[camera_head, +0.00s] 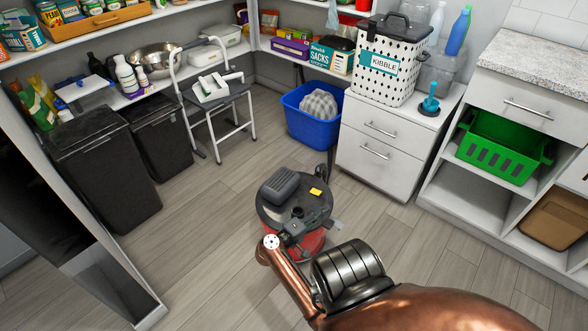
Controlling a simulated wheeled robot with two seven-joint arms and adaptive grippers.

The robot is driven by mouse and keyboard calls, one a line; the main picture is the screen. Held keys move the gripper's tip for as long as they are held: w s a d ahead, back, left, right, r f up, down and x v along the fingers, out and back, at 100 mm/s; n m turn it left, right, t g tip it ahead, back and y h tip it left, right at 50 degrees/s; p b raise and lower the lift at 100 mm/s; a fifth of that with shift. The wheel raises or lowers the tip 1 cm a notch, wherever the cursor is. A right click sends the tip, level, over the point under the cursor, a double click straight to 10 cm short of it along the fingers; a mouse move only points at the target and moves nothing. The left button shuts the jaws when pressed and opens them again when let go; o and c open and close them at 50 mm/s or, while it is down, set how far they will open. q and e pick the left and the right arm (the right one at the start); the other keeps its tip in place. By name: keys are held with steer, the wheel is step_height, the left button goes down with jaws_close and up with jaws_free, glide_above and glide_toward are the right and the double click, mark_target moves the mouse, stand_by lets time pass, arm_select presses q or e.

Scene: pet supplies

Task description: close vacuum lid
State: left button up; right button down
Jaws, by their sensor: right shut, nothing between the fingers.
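The vacuum stands on the floor in the middle of the head view. It has a red body (308,246) and a round dark lid (272,213) with a grey raised block and a small yellow patch on top. The lid lies over the body; I cannot tell whether it sits fully down. My right gripper (312,217) is over the near part of the lid, shut and empty. I cannot tell whether it touches the lid. My right arm hides much of the vacuum's near side. My left gripper is out of view.
A blue bin (312,127) and white drawers (378,155) stand behind the vacuum. A step stool (215,118) and black bins (105,170) are at left. A green basket (500,148) sits in the right shelving. The floor around the vacuum is clear.

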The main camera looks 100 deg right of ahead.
steer(key=v, duration=1)
steer(key=shift+w, duration=0.1)
